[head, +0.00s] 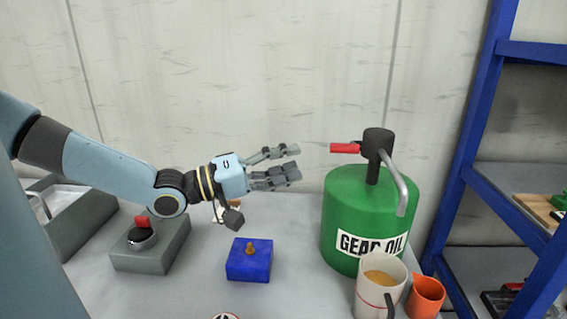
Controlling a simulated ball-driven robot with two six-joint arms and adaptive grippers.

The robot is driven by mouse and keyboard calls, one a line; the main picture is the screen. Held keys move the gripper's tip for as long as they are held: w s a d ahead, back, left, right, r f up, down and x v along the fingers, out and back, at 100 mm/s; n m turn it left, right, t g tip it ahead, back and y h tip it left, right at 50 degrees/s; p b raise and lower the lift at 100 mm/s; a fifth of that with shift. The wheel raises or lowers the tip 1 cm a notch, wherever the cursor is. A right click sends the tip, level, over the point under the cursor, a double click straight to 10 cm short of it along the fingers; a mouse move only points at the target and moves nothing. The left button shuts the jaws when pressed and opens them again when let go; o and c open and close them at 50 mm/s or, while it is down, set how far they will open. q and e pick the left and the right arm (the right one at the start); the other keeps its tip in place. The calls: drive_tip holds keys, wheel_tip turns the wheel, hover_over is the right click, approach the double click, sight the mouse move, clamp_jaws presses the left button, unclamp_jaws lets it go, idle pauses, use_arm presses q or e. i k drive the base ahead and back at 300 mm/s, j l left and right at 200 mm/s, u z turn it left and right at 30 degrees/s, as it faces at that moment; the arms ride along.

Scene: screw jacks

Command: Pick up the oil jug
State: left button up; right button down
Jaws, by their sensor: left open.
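A cream-white jug (380,287) with a dark handle and a red line stands upright at the front right of the table, with amber liquid inside; it looks like the oil jug. Its base is near the lower picture edge. My left gripper (297,162) is open and empty, raised above the table, pointing right. It is up and to the left of the jug, well apart from it. My right gripper is not in view.
A large green gear oil can (345,210) with a pump stands behind the jug. An orange cup (426,297) is right beside it. A blue box (249,262) and a grey box with a red-topped button (150,250) stand left. A blue shelf frame (470,130) rises at right.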

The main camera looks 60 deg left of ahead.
sight(382, 278)
drive_tip(key=k+l, duration=0.25)
drive_tip(key=l, duration=0.15)
drive_tip(key=k+l, duration=0.25)
drive_tip(key=l, duration=0.2)
drive_tip(key=k+l, duration=0.2)
drive_tip(key=l, duration=0.2)
drive_tip(key=k+l, duration=0.25)
drive_tip(key=l, duration=0.2)
